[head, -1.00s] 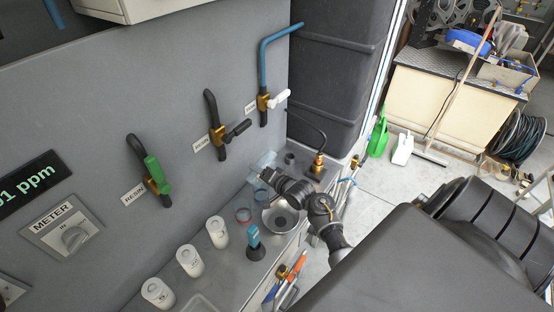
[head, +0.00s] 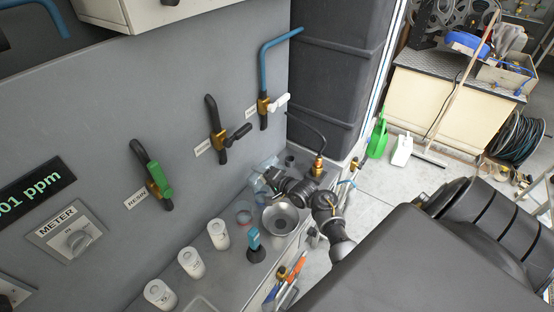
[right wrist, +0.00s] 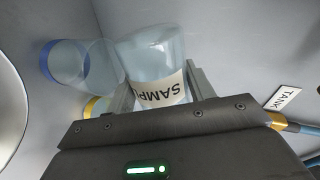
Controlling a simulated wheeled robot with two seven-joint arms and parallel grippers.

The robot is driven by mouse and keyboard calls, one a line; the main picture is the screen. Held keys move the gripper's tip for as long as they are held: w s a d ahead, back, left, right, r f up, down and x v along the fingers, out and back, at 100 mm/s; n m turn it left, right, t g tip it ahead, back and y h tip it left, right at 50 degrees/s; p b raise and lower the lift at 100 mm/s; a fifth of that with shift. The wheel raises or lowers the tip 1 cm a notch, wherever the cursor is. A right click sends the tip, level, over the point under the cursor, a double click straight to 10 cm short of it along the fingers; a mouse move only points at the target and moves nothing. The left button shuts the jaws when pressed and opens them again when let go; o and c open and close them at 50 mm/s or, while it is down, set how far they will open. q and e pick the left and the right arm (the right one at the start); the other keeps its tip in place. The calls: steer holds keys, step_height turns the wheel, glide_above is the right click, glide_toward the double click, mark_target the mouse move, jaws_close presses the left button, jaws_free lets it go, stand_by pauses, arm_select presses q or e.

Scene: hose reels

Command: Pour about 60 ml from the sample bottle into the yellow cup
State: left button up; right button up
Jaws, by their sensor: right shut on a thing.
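The clear sample bottle (right wrist: 152,58), with a white label reading "SAMP…", is between the fingers of my right gripper (right wrist: 160,88) in the right wrist view. The gripper is shut on it. A yellow-banded cup (right wrist: 96,106) shows partly behind the gripper, left of the bottle; most of it is hidden. In the head view my right gripper (head: 272,178) is over the back end of the counter, and the bottle is hard to make out there. I cannot pick out the yellow cup in the head view. My left gripper is not in view.
A clear cup with a blue band (right wrist: 70,62) stands beside the bottle in the right wrist view. In the head view, a red-banded cup (head: 243,212), a metal bowl (head: 281,214), a blue-and-black tool (head: 254,244) and white canisters (head: 218,234) line the counter below the valve wall.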

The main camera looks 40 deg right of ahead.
steer(key=shift+d+m+p, duration=0.15)
steer(key=shift+m+p, duration=0.15)
steer(key=shift+p, duration=0.1)
steer(key=shift+a, duration=0.55)
steer(key=shift+m+y+p, duration=0.3)
steer(key=shift+m+p, duration=0.2)
steer(key=shift+p, duration=0.15)
stand_by(1.4)
steer(key=n+b, duration=0.1)
steer(key=b, duration=0.1)
steer(key=n+b, duration=0.1)
steer(key=shift+s+a+f+h+b, duration=0.1)
steer(key=shift+s+a+h+b, duration=0.1)
steer(key=shift+a+h+b, duration=0.15)
steer(key=shift+r, duration=0.25)
steer(key=shift+f+h, duration=0.15)
steer(key=shift+h, duration=0.1)
steer(key=shift+d+r+n, duration=0.1)
steer(key=shift+r+n, duration=0.15)
steer(key=shift+n, duration=0.65)
steer(key=shift+t, duration=0.3)
